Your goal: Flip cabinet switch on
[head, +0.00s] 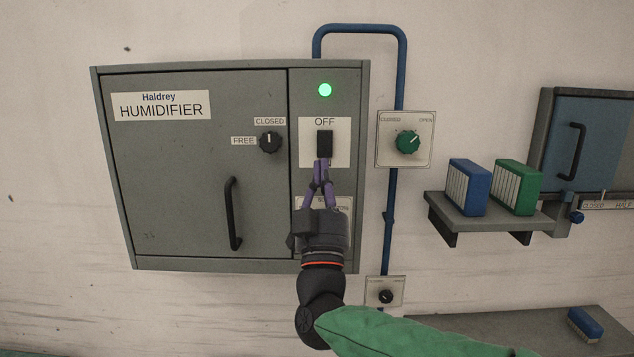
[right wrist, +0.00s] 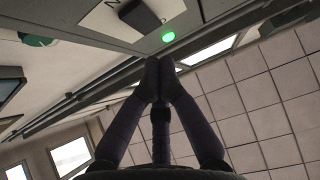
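The grey humidifier cabinet (head: 165,160) hangs on the wall in the head view. On its right-hand panel a black rocker switch (head: 325,143) sits on a white plate, with OFF printed above it. A lit green lamp (head: 325,90) is above the plate. In the right wrist view the switch (right wrist: 138,15) is at the top edge, beside the green lamp (right wrist: 168,37). My right gripper (head: 321,162) points up at the panel just below the switch. Its fingertips are together with nothing visible between them. I cannot tell whether they touch the switch. My left gripper is out of view.
A black knob (head: 270,142) and a black door handle (head: 233,214) are left of the switch. A blue pipe (head: 401,70) and a green dial (head: 407,142) are to the right. A shelf (head: 440,208) holds blue and green boxes.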

